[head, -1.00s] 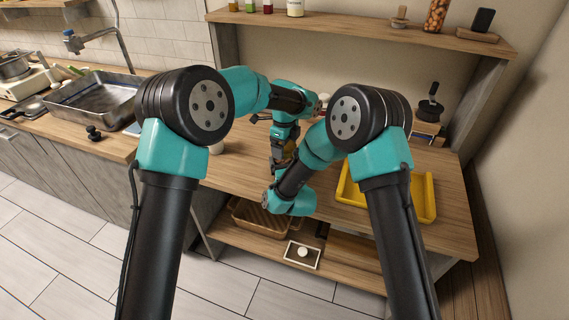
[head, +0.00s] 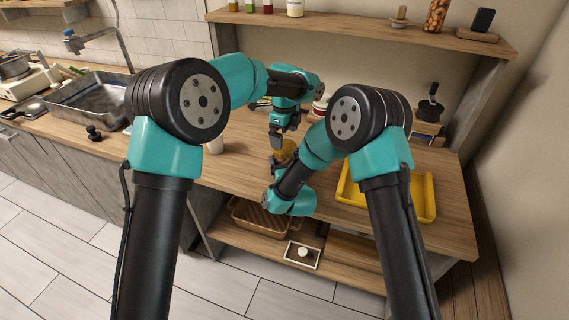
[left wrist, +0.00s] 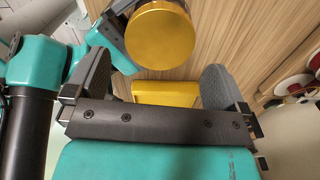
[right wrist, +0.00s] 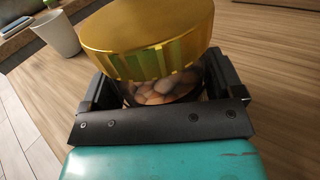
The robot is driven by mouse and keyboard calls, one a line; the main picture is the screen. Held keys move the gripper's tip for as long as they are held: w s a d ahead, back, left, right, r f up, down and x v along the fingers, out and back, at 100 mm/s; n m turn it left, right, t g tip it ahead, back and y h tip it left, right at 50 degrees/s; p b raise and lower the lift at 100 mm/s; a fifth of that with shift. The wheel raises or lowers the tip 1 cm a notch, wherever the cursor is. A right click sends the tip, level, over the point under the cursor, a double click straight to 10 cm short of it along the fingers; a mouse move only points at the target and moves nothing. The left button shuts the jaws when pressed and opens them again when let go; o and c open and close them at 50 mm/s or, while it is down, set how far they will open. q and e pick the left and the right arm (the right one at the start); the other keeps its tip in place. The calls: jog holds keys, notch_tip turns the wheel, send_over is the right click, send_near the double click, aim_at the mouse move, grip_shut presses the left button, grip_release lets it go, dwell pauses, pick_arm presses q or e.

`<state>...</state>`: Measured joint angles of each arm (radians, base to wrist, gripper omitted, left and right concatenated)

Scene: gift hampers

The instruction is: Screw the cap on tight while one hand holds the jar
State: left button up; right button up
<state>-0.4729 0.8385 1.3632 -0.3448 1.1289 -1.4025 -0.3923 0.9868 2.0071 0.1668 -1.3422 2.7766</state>
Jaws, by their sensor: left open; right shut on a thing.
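The jar (right wrist: 165,92) has clear walls and brown, nut-like contents, seen in the right wrist view. A gold cap (right wrist: 150,38) with a ridged side sits on its top; whether it is tight cannot be told. My right gripper (right wrist: 160,82) is shut around the jar below the cap. In the head view the cap (head: 287,149) shows above my right gripper (head: 276,162), and the jar body is mostly hidden. My left gripper (head: 278,138) is open and empty, above and apart from the cap. The cap's flat top (left wrist: 160,42) shows beyond its fingers (left wrist: 157,85) in the left wrist view.
A yellow tray (head: 427,205) lies on the right of the wooden table (head: 450,215). A white cup (right wrist: 58,34) stands left of the jar. Red-and-white items (left wrist: 295,85) stand behind. A shelf below holds a brown basket (head: 262,219).

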pick_arm(q)
notch_tip(320, 180, up, 7)
dwell(0.3)
jog(key=shift+r, duration=0.1)
pick_arm(e)
jog(key=o, duration=1.5)
jog(key=v, duration=1.7)
jog(key=shift+s, duration=0.2)
